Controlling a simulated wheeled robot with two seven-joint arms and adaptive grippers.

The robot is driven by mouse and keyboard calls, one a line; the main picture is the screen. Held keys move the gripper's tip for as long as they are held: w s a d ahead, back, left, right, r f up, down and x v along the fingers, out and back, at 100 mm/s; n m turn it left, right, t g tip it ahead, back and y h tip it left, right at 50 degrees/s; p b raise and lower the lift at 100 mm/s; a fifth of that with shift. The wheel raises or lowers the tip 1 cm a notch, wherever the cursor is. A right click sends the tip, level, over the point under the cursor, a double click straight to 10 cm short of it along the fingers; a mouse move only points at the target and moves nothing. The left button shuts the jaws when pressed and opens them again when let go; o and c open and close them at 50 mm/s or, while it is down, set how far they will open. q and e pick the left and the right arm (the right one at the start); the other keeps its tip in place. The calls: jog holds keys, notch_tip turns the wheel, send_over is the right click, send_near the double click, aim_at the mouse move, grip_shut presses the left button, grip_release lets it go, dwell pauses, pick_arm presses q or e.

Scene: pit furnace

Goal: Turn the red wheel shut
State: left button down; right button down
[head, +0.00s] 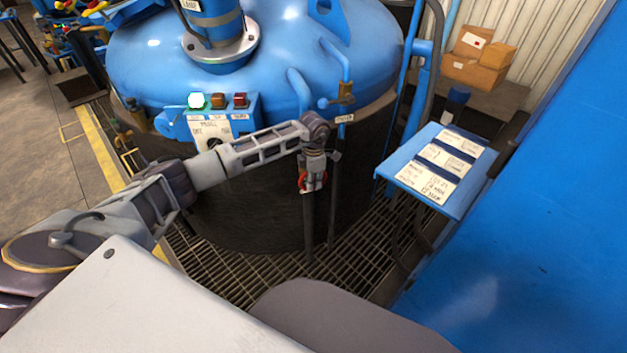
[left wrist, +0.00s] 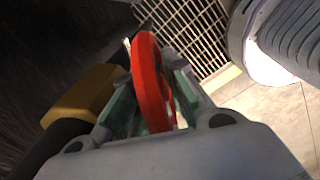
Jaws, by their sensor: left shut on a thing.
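The red wheel (head: 303,181) is small and sits low on a pipe in front of the dark side of the furnace in the head view. In the left wrist view the red wheel (left wrist: 150,82) stands edge-on between the fingers. My left gripper (head: 313,178) points down at the wheel in the head view. In the left wrist view my left gripper (left wrist: 152,108) is shut on the rim of the wheel, a finger on each side. Part of the wheel is hidden by the gripper. My right gripper does not show in either view.
The blue furnace lid (head: 285,60) rises behind my arm, with a switch panel (head: 212,125) on its front. A blue stand with labels (head: 437,170) is to the right. A yellow part (left wrist: 85,97) is close beside the wheel. Metal grating (head: 270,275) covers the floor.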

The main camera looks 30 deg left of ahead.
pick_arm(q)
jog(key=shift+g+y, duration=0.9)
jog(key=shift+s+a+g+y, duration=0.1)
jog(key=shift+g+y, duration=0.3)
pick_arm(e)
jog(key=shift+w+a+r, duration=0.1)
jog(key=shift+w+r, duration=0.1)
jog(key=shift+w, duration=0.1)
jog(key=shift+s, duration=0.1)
pick_arm(q)
jog(key=c, duration=1.4)
grip_release()
jog(key=shift+f, duration=0.1)
jog(key=shift+c, duration=0.2)
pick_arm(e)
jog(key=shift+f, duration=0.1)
pick_arm(q)
jog(key=shift+r, duration=0.2)
jog(key=shift+v, duration=1.45)
jog(key=w+d, duration=0.8)
jog(key=shift+d+f, duration=0.15)
jog(key=shift+d, duration=0.05)
